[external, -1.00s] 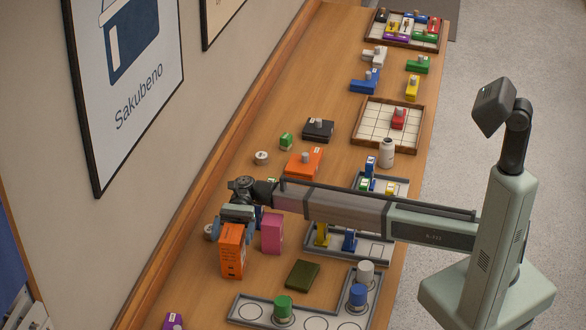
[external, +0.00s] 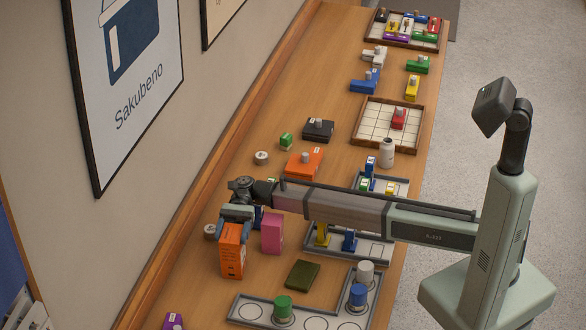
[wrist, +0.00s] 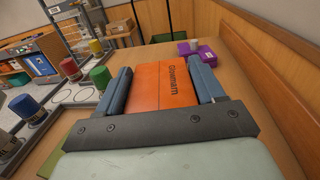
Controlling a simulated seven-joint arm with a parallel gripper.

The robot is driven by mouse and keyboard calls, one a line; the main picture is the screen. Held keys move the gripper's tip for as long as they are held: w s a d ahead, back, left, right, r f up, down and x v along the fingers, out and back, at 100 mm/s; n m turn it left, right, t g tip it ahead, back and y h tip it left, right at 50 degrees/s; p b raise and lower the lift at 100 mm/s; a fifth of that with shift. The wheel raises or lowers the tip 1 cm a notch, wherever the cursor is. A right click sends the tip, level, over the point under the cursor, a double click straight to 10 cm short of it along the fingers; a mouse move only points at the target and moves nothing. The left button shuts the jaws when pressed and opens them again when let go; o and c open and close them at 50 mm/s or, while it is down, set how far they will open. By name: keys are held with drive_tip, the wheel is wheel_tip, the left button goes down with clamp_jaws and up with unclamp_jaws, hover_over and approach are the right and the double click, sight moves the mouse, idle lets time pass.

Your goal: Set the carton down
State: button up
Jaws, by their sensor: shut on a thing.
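The orange carton (external: 231,252) stands upright at the left part of the wooden counter, close to the wall side. My gripper (external: 236,226) is above it with its jaws closed around its upper part. In the wrist view the orange carton (wrist: 161,88) fills the space between the two blue-grey fingers of my gripper (wrist: 163,80), and dark lettering shows on it. The carton's base looks at or very near the counter top; I cannot tell whether it touches.
A pink box (external: 272,233) stands just right of the carton. A dark green box (external: 302,275) lies in front, near a grey tray (external: 252,310) with green, blue and white cylinders. A purple piece (external: 173,321) lies at the near left. Bare counter surrounds the carton's front.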

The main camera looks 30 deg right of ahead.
clamp_jaws()
drive_tip(key=r, duration=0.9)
drive_tip(key=shift+s+a+r, duration=0.25)
drive_tip(key=shift+s+r, duration=0.05)
drive_tip(key=shift+r, duration=0.1)
drive_tip(key=s+a+h, duration=0.1)
drive_tip(key=s+a, duration=0.8)
drive_tip(key=a, duration=0.1)
drive_tip(key=w+a+f+m+t+y, duration=0.1)
drive_tip(key=w+a+f+y, duration=0.1)
drive_tip(key=f, duration=0.7)
drive_tip(key=shift+w+a+f+y, duration=0.25)
drive_tip(key=shift+w+a+y, duration=0.15)
drive_tip(key=shift+w+a, duration=0.4)
drive_tip(key=shift+f, duration=0.1)
drive_tip(key=o, duration=1.5)
unclamp_jaws()
